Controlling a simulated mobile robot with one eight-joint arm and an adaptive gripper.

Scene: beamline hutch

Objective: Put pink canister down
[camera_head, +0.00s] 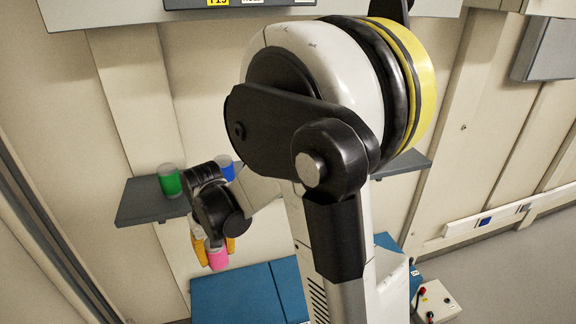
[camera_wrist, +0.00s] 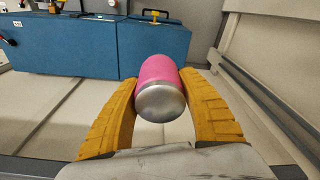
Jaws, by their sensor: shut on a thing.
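The pink canister (camera_wrist: 158,80) has a silver end and is held between the two yellow fingers of my gripper (camera_wrist: 160,105) in the wrist view. In the head view the pink canister (camera_head: 217,257) hangs below my gripper (camera_head: 213,248), in front of the wall and clear of the shelf. Part of it is hidden by the fingers. The grey shelf (camera_head: 140,203) is on the wall behind and above the canister.
A green canister (camera_head: 169,181) and a blue canister (camera_head: 225,167) stand on the shelf. A blue cabinet (camera_head: 235,297) is below, and it also shows in the wrist view (camera_wrist: 60,45). A small box with knobs (camera_head: 436,300) is at lower right. My arm hides the shelf's middle.

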